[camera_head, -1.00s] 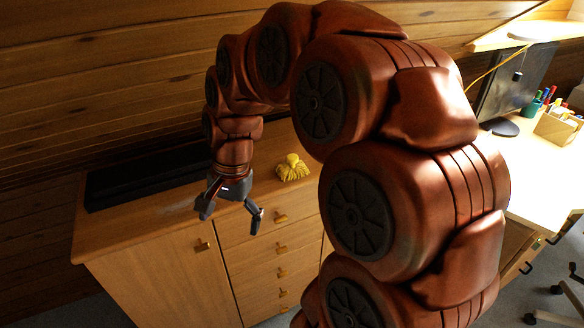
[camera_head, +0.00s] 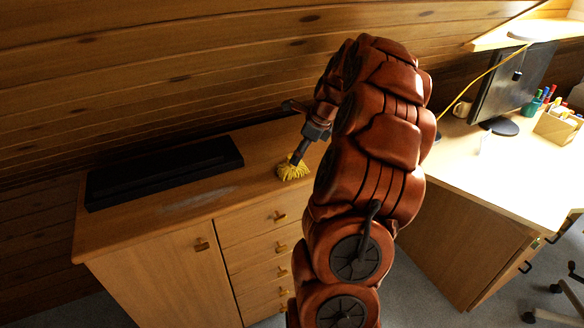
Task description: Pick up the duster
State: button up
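The duster (camera_head: 292,171) is a small yellow, fluffy thing on the right part of the wooden cabinet top, near its front edge. My gripper (camera_head: 297,158) comes down from the upper right, with its dark fingers right at the top of the duster. The fingers overlap each other in this view, so I cannot tell whether they are open or shut, or whether they touch the duster. The duster appears to rest on the cabinet top.
A long black box (camera_head: 165,172) lies at the back left of the wooden cabinet (camera_head: 150,265). A pale smudge (camera_head: 195,200) marks the cabinet top. The plank wall rises behind. A bright desk (camera_head: 495,175) with a monitor (camera_head: 512,85) stands at the right.

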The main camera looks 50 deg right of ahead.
aim_at(289, 156)
jog(key=shift+p+x, duration=0.3)
jog(key=shift+x, duration=0.8)
jog(key=shift+w+a+f+p, duration=0.15)
jog(key=shift+w+f+p, duration=0.2)
jog(key=shift+w+f, duration=0.3)
jog(key=shift+w+a+f+p, duration=0.1)
jog(key=shift+w+f+p, duration=0.25)
jog(key=shift+f, duration=0.5)
jog(key=shift+w+a+f+p, duration=0.15)
jog(key=shift+w+f+p, duration=0.15)
jog(key=shift+w+f, duration=0.4)
jog(key=shift+s, duration=0.15)
jog(key=c, duration=1.2)
jog(key=shift+c, duration=0.2)
jog(key=shift+r, duration=0.15)
jog(key=c, duration=0.3)
jog(key=shift+r+b, duration=0.3)
jog(key=shift+b, duration=0.05)
jog(key=shift+c, duration=1)
jog(key=shift+r, duration=0.35)
jog(key=shift+d+r+b, duration=0.1)
jog(key=shift+r+b, duration=0.4)
jog(key=shift+r, duration=0.4)
jog(key=s+a+r+b, duration=0.1)
jog(key=s+b, duration=0.3)
jog(key=s, duration=1.2)
jog(key=shift+r, duration=0.3)
